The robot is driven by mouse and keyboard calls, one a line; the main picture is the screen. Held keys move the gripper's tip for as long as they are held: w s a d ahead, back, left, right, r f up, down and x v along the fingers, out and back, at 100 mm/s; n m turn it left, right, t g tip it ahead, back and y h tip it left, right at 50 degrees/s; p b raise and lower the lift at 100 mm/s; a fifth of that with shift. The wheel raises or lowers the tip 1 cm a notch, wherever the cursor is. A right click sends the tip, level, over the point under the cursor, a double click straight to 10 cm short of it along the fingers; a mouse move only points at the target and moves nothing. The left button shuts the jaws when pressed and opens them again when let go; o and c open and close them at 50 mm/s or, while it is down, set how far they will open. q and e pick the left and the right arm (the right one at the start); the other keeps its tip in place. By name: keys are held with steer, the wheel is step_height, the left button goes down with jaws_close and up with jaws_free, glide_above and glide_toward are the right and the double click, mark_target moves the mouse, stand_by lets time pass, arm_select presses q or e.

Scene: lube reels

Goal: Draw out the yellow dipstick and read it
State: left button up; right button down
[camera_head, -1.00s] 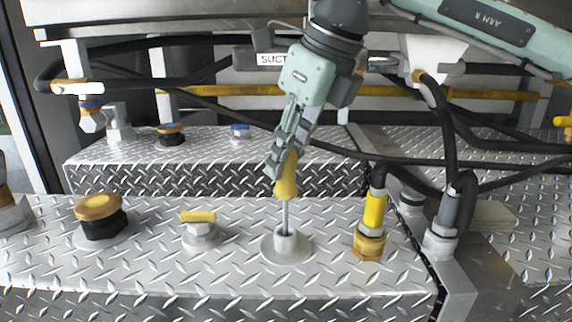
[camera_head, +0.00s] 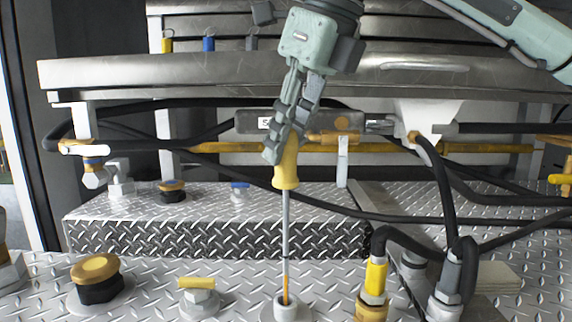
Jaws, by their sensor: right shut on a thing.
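The yellow dipstick (camera_head: 286,176) is upright, its yellow handle above a thin grey rod. My right gripper (camera_head: 281,148) is shut on the handle from above. The rod runs down to the round metal dipstick tube (camera_head: 286,308) in the diamond-plate deck. The rod's lower end is hidden in the tube. No reading can be made out. My left gripper is not in view.
A yellow-topped black cap (camera_head: 96,277) and a yellow-handled fitting (camera_head: 198,297) stand left of the tube. A yellow-collared hose (camera_head: 376,277) rises at right. Behind are a raised tread-plate step (camera_head: 220,225), black hoses and a yellow pipe (camera_head: 222,148).

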step_height(320, 180, up, 10)
steer(key=shift+r, duration=0.15)
stand_by(0.5)
